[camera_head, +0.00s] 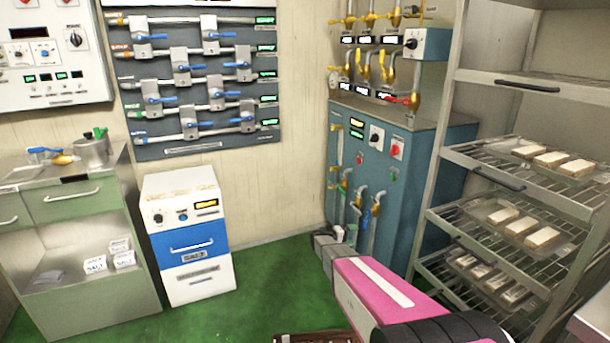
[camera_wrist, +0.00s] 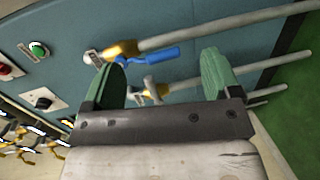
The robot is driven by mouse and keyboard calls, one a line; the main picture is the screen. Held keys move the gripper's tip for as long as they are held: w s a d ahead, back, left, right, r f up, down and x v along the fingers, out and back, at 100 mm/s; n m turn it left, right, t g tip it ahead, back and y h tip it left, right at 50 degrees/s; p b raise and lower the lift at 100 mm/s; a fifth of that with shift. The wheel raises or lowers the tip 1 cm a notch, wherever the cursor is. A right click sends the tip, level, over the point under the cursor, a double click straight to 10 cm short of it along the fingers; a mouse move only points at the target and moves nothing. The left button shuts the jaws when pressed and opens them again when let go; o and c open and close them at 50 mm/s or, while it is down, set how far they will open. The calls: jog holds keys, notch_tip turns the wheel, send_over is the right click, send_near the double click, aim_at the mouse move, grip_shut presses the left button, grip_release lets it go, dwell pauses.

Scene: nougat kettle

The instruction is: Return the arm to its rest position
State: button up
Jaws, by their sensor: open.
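My arm reaches in from the lower right in the head view, pink and dark, with my gripper (camera_head: 340,236) at its far end in front of the blue cabinet (camera_head: 400,150). In the wrist view my gripper (camera_wrist: 160,82) shows two green fingers spread apart with nothing held between them. A pipe valve with a blue lever (camera_wrist: 152,56) and a brass fitting shows beyond the fingers. I cannot tell whether a finger touches it. In the head view the same cabinet front carries pipes with a blue lever (camera_head: 366,215).
A metal rack (camera_head: 480,158) with trays of pale blocks stands at the right, close to my arm. A white and blue salt unit (camera_head: 188,238) and a green counter (camera_head: 85,215) stand at the left.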

jog(key=s+a+r+m+g+y, duration=0.1)
jog(key=s+a+r+y, duration=0.2)
jog(key=s, duration=0.7)
jog(key=s+a+r+m+g+y, duration=0.1)
jog(key=s+a+r+y, duration=0.3)
jog(key=s+y, duration=0.3)
jog(key=s+a+r+g+y, duration=0.2)
jog(key=s+a+r+y, duration=0.2)
jog(key=s, duration=1.1)
jog(key=shift+s+a+r+m+y, duration=0.15)
jog(key=shift+s+a+m+y, duration=0.2)
jog(key=shift+y, duration=0.45)
jog(key=shift+w+d, duration=0.1)
